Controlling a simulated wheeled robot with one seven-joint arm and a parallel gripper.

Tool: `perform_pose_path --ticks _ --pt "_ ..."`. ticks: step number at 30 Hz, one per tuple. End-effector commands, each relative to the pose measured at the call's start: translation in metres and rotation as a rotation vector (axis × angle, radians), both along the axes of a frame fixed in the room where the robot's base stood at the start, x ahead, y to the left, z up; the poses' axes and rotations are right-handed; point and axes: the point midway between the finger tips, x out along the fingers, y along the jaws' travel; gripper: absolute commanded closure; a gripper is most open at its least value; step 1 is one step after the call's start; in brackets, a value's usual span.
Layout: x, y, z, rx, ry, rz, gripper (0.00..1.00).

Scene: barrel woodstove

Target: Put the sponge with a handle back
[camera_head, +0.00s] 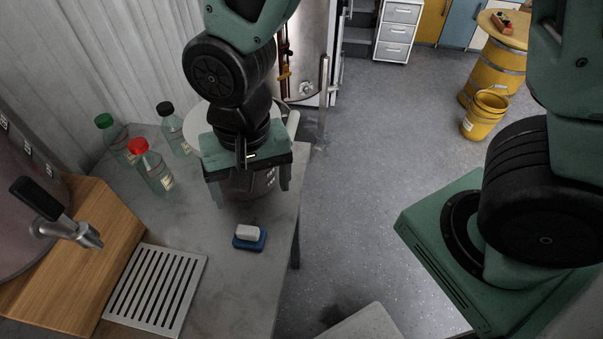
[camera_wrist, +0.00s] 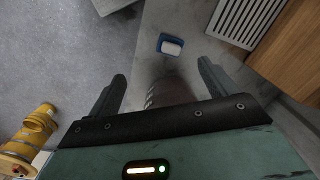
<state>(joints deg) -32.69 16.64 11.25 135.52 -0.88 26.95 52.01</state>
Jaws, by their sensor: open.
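My gripper (camera_head: 249,188) is open, pointing down over the grey counter (camera_head: 215,222). In the wrist view, its two fingers (camera_wrist: 161,72) stand wide apart, with a dull brown-grey rounded object (camera_wrist: 170,92) between or below them. I cannot tell whether they touch it, and my gripper hides much of it in the head view. A small white block on a blue base (camera_head: 249,237) lies on the counter in front of my gripper, near the counter's right edge. It also shows in the wrist view (camera_wrist: 171,47). I cannot clearly make out a sponge with a handle.
Several bottles, one with a red cap (camera_head: 153,167), stand left of my gripper. A slotted metal drip tray (camera_head: 158,287) and a wooden block (camera_head: 75,265) lie at lower left, beside a tap (camera_head: 62,225). A yellow bucket (camera_head: 485,115) stands across the open floor.

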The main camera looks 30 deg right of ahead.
Motion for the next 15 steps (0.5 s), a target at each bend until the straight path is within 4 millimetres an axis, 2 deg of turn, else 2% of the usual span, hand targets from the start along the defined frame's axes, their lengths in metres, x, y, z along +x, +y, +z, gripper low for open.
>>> perform_pose_path --ticks 1,6,10,15 --pt "-0.01 -0.009 0.018 0.012 -0.014 0.112 0.16" --pt "-0.045 -0.035 0.053 0.021 -0.039 0.494 0.16" --pt "-0.064 -0.048 0.066 0.018 -0.054 0.692 0.16" --pt "-0.074 -0.055 0.071 0.013 -0.059 0.803 0.16"
